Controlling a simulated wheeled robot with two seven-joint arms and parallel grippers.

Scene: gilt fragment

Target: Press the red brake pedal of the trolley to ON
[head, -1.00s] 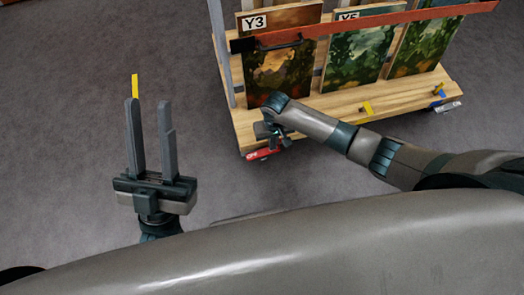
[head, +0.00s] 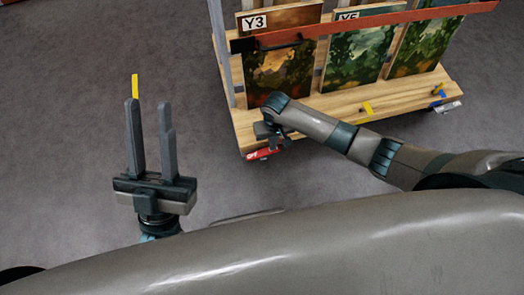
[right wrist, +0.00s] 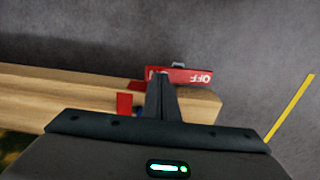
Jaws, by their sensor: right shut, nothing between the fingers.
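The trolley (head: 325,103) has a wooden deck and stands at the upper right of the head view. Its red brake pedal (head: 254,155) sticks out at the deck's near left corner, with the white word OFF on it. In the right wrist view the pedal (right wrist: 190,76) lies past the deck edge, its OFF lettering upside down. My right gripper (head: 272,140) points down over the pedal; its shut fingers (right wrist: 160,85) reach the pedal's edge in that view. I cannot tell whether they touch it. My left gripper (head: 150,128) is open and empty over the floor at left.
Framed paintings (head: 280,70) stand upright on the trolley behind a red bar (head: 370,24). Yellow and blue tabs lie on the deck's right part. A yellow strip (head: 135,86) shows by my left gripper. The grey floor (head: 70,120) at left is clear.

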